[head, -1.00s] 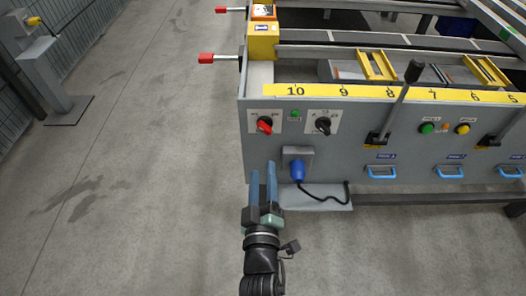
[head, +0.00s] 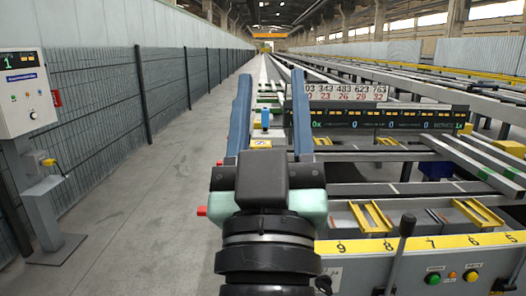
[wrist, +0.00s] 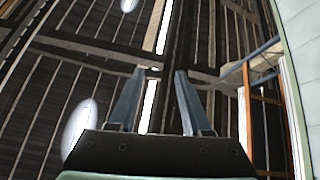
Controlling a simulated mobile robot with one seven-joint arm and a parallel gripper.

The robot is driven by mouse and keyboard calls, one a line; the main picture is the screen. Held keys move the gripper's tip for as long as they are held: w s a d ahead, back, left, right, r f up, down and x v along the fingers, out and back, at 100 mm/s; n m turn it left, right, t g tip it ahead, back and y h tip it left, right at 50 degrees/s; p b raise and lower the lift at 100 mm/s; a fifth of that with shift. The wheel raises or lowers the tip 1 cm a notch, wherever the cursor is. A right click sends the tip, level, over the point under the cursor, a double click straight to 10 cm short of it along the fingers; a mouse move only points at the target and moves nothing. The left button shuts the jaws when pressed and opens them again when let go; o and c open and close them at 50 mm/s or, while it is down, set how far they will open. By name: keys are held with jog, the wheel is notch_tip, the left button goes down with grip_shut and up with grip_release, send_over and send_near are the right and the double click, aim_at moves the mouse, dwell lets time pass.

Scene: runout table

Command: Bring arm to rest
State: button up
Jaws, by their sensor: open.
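My gripper (head: 270,115) is raised in front of the head camera, its two blue fingers pointing up and apart with nothing between them. In the wrist view my gripper (wrist: 152,80) also shows open and empty, with the hall's roof beams and bright lamps behind it. My black wrist and arm hide part of the runout table (head: 350,262) behind them. The gripper touches nothing that I can see.
The runout table stretches far back on the right, with a black lever (head: 401,250), yellow brackets (head: 370,217) and a number display (head: 345,93). A control box (head: 25,92) on a post and a mesh fence (head: 110,115) stand left. The grey floor (head: 135,225) between is clear.

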jog(key=s+r+m+t, duration=0.1)
jog(key=s+r+t, duration=0.1)
jog(key=s+r, duration=0.65)
notch_tip(320, 180, up, 25)
jog(key=w+p, duration=0.1)
jog(key=p, duration=2.5)
jog(key=shift+w+a+y, duration=0.4)
jog(key=shift+a, duration=0.05)
